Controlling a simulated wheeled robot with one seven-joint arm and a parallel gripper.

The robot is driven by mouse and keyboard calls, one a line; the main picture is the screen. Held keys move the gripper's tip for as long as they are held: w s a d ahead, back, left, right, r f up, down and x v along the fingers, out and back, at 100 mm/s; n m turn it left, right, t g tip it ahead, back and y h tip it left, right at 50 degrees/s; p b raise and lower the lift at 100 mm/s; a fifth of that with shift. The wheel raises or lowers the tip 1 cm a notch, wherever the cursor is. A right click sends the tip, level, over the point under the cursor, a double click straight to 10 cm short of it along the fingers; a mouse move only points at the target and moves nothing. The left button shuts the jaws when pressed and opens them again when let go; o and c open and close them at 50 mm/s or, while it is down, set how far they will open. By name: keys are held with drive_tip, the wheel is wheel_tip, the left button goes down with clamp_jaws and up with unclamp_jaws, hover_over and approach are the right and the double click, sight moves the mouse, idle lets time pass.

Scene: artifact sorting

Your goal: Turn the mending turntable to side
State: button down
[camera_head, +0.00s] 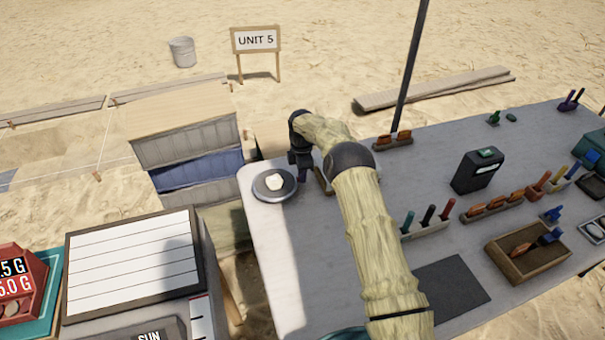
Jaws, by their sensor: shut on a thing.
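The mending turntable (263,193) is a small round dark-rimmed disc at the left end of the grey table. A pale, whitish piece (274,183) sits on its top. My gripper (302,174) points down at the turntable's right edge, with its jaws shut on the turntable there. The fingertips are small and dark, so the exact spot of contact is hard to make out. My arm reaches in from the lower right and hides part of the table.
A brown wooden item (324,182) stands close right of my gripper, partly behind my arm. Stacked grey and blue bins (190,160) stand beyond the table's left edge. A dark pole (411,65) rises at the back. A black box (478,171) and tool racks stand further right.

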drive_tip(key=shift+w+a+n, duration=0.15)
drive_tip(key=shift+w+n, duration=0.1)
drive_tip(key=shift+n, duration=0.05)
idle(0.4)
drive_tip(key=c, duration=1.4)
unclamp_jaws()
drive_tip(key=shift+c, duration=0.2)
drive_tip(key=shift+r, duration=0.15)
wheel_tip(320, 180, up, 17)
drive_tip(key=shift+p, duration=0.35)
drive_tip(key=shift+r, duration=0.15)
